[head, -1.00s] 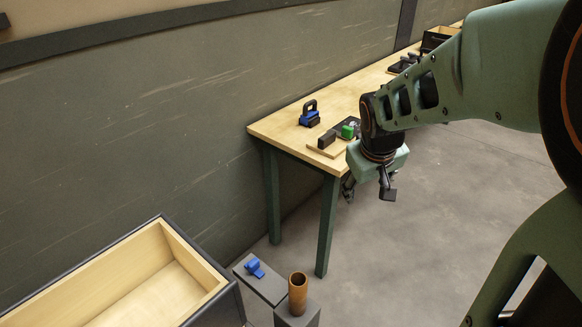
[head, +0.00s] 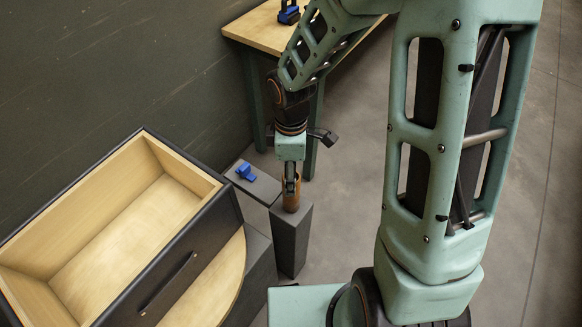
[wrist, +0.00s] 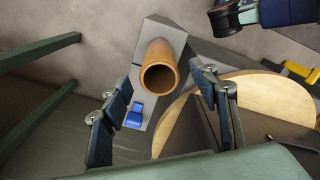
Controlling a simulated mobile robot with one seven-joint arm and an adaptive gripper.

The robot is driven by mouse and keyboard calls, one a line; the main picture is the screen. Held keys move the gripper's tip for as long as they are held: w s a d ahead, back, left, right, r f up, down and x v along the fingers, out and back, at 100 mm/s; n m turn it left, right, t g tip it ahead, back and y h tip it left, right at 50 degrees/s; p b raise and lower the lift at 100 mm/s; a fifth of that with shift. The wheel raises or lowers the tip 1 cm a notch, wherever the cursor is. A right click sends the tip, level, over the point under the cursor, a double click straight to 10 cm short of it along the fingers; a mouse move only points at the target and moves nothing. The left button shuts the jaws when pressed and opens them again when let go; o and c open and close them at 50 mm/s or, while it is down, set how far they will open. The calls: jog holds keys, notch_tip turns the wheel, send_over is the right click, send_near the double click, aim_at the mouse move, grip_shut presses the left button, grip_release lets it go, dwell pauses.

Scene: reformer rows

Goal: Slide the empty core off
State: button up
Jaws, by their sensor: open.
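The empty core is a brown open-topped tube (head: 292,207) standing upright on a narrow grey post. In the wrist view the core (wrist: 161,51) shows its open end towards the camera, with a dark hollow inside. My gripper (head: 291,184) points down right over the core in the head view, and its fingers partly cover the tube. In the wrist view my gripper (wrist: 160,78) is open, with one finger on each side of the tube's mouth and gaps showing. The wrist view does not show clearly how far down the fingers reach.
A blue clip-like part (head: 245,172) lies on a grey block (head: 262,187) beside the post. An open empty wooden drawer (head: 120,232) is at the left, with a round wooden board (head: 222,283) near it. A wooden workbench (head: 262,30) stands behind.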

notch_tip(320, 180, down, 10)
jog(key=shift+r+b, duration=0.25)
jog(key=shift+b, duration=0.8)
jog(key=c, duration=1.3)
notch_tip(320, 180, up, 8)
jog(key=p, duration=0.7)
